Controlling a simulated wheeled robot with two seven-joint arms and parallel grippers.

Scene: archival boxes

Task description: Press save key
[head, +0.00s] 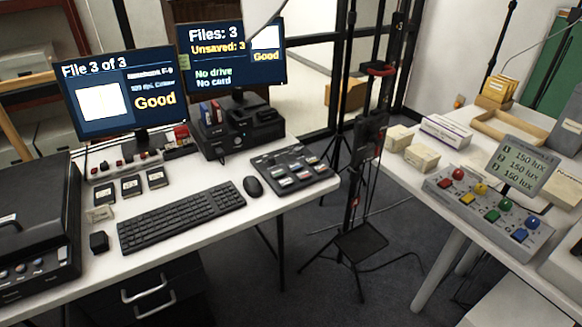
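No key can be read as a save key at this size. A dark control pad (293,168) with white, red and green keys lies on the left desk, right of the mouse. A black keyboard (182,216) lies to its left. The left monitor (117,88) reads "File 3 of 3" and "Good". The right monitor (231,55) reads "Files: 3", "Unsaved: 3", "No drive", "No card" and "Good". Neither of my grippers is in view.
A mouse (253,186) sits between keyboard and pad. A small button panel (125,164) stands below the left monitor. A black device (36,225) fills the desk's left end. A stand (360,240) rises between the desks. The right table holds a colored-button box (488,212).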

